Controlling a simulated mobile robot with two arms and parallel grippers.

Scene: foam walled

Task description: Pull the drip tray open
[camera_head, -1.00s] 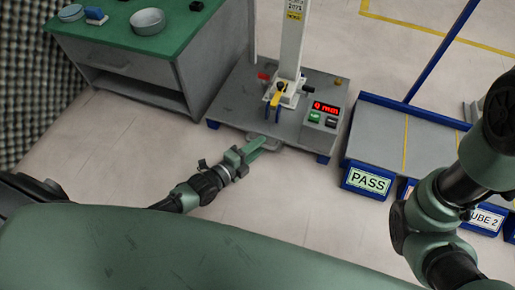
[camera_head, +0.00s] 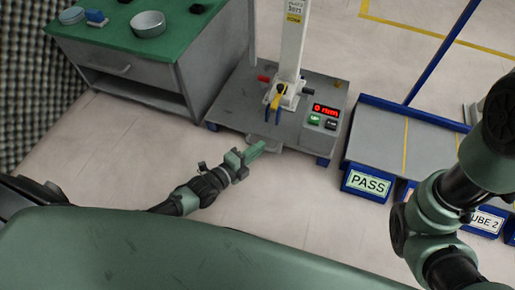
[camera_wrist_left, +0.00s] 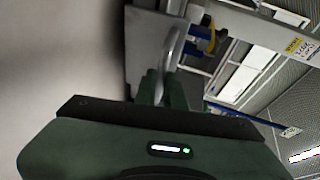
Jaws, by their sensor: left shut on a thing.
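The drip tray (camera_head: 275,147) is a pale grey piece low at the front edge of the test stand's base, mostly hidden under it. My left gripper (camera_head: 257,148) reaches it from the lower left, with its green fingers at the tray's front. In the left wrist view, a curved grey handle (camera_wrist_left: 177,45) rises between the fingers of the left gripper (camera_wrist_left: 164,86), which are shut on it. The exact contact is partly hidden by the fingers. My right arm shows at the right of the head view, but its gripper is out of view.
The test stand (camera_head: 232,100) has a white column, a red display (camera_head: 325,109) and buttons. A grey cabinet (camera_head: 135,65) with a green top stands left. Blue-edged bins (camera_head: 368,183), one labelled PASS, stand right. The floor in front of the stand is clear.

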